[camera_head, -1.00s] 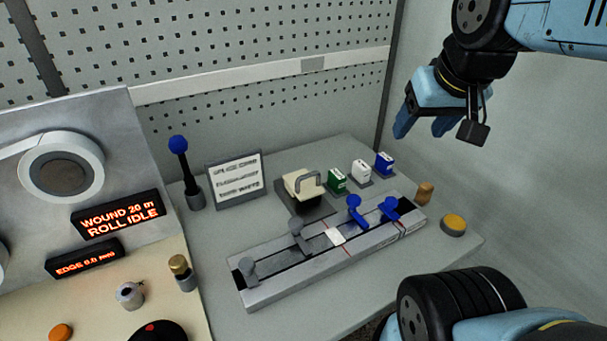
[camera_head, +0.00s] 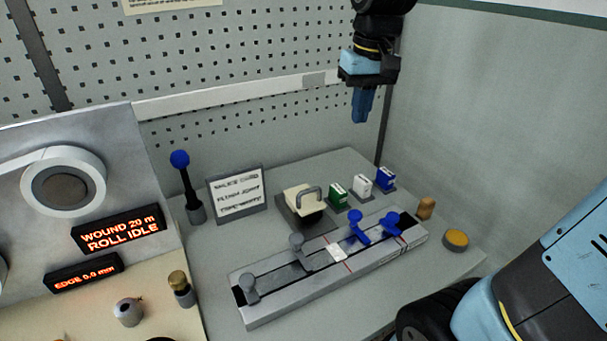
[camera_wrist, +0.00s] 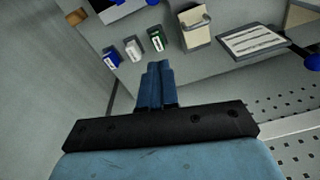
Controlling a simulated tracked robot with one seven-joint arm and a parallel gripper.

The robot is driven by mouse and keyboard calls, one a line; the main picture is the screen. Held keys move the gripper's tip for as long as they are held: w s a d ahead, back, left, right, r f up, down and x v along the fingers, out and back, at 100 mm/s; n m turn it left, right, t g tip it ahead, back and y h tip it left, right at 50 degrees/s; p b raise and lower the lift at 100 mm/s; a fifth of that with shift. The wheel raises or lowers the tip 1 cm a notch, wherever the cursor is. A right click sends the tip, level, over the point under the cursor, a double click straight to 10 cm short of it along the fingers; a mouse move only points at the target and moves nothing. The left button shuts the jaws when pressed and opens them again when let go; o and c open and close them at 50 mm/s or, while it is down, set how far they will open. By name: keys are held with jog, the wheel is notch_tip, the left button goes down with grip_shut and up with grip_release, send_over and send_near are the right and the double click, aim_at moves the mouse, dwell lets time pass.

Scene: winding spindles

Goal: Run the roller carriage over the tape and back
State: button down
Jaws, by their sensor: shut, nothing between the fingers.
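A cream block with a grey handle (camera_head: 303,199), which looks like the roller carriage, sits on a dark pad behind the splicing track. It also shows at the top of the wrist view (camera_wrist: 196,30). The grey splicing track (camera_head: 290,301) lies along the bench with a white tape piece (camera_head: 337,252) between red lines near its middle. Two grey clamps (camera_head: 298,250) stand on its left part and two blue clamps (camera_head: 356,229) on its right part. My gripper (camera_head: 361,121) is shut and empty, pointing down high above the bench's back right; its blue fingers meet in the wrist view (camera_wrist: 158,66).
Green (camera_head: 338,196), white (camera_head: 362,182) and blue (camera_head: 385,178) small boxes stand right of the carriage. A framed card (camera_head: 238,193) and a blue-knobbed lever (camera_head: 181,160) stand left. A yellow button (camera_head: 456,239) and wooden peg (camera_head: 426,208) are at the right end. Pegboard backs the bench.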

jog(key=w+a+f+n+g, duration=0.1)
jog(key=w+a+f+g, duration=0.15)
jog(key=w+a, duration=0.4)
jog(key=n+g+h, duration=0.1)
jog(key=g+h, duration=0.1)
send_near(303, 198)
jog(key=shift+w+f, duration=0.4)
jog(key=shift+f, duration=0.5)
jog(key=shift+s+d+f, duration=0.1)
jog(key=shift+s+d, duration=0.1)
jog(key=shift+s, duration=0.35)
jog(key=shift+s+d+f, duration=0.1)
jog(key=shift+s+d, duration=0.1)
jog(key=shift+s, duration=0.35)
jog(key=shift+s+d+f, duration=0.15)
jog(key=shift+s+d, duration=0.15)
jog(key=shift+s, duration=0.4)
jog(key=shift+s+a, duration=0.1)
